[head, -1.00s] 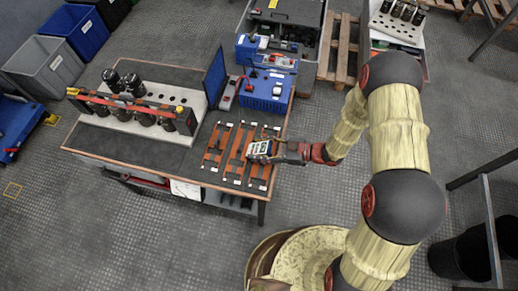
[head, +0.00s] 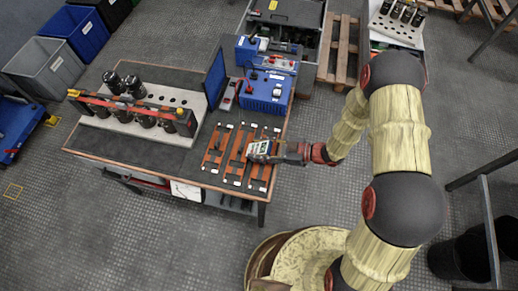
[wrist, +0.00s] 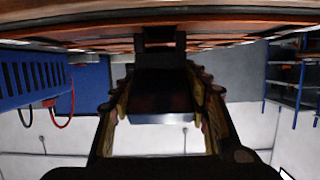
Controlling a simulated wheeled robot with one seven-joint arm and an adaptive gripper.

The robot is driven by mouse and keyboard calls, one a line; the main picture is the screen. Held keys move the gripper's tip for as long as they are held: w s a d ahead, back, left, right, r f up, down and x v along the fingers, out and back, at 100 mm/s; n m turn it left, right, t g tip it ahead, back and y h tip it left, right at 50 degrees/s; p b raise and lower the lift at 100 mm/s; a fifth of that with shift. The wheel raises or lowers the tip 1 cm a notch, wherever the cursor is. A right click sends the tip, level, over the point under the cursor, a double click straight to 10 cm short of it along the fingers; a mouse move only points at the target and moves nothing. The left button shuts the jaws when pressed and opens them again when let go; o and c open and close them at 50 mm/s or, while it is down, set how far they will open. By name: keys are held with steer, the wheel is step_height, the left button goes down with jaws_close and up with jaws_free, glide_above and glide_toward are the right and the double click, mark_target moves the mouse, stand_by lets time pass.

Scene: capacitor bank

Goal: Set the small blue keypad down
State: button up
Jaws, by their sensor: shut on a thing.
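The small keypad (head: 259,149) is in my gripper (head: 275,152) at the right end of the workbench, above or on the orange-brown strips (head: 236,154). Its pale face with some blue shows in the head view. In the wrist view my gripper (wrist: 162,92) has its two fingers on either side of a dark block, the keypad (wrist: 162,95). The bench side lies along the top of that view, very near the keypad. I cannot tell whether the keypad touches the strips.
A blue power unit (head: 265,92) with leads and a dark upright screen (head: 215,78) stand behind the strips. A white rack (head: 150,122) with black capacitors stands at the left. Bare bench top (head: 150,159) lies in front of the rack.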

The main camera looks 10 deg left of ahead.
steer(key=s+d+r+p, duration=0.1)
steer(key=r, duration=0.2)
steer(key=s+d+r+p, duration=0.1)
steer(key=r, duration=0.1)
steer(key=s+d+r+p, duration=0.1)
steer(key=d+r, duration=0.1)
steer(key=r, duration=0.1)
steer(key=shift+s+r+p, duration=0.1)
steer(key=shift+r+p, duration=0.2)
steer(key=shift+r, duration=0.05)
steer(key=s+d+r+p, duration=0.2)
steer(key=s+d+r, duration=0.1)
steer(key=s+d, duration=0.35)
steer(key=w+d+r+m+t+h, duration=0.1)
steer(key=w+d+m+t+h, duration=0.15)
steer(key=w+m+t, duration=0.4)
steer(key=w+d+m+t+h, duration=0.2)
steer(key=w+d+t, duration=0.15)
steer(key=w, duration=0.55)
steer(key=w+d+f+m+t+h, duration=0.1)
steer(key=w+d+m+t+h, duration=0.2)
steer(key=d+m+h, duration=0.5)
steer(key=shift+w+d+f+h, duration=0.3)
steer(key=shift+w+d+h, duration=0.4)
steer(key=shift+d+h, duration=0.3)
steer(key=shift+m, duration=0.25)
steer(key=shift+f, duration=0.1)
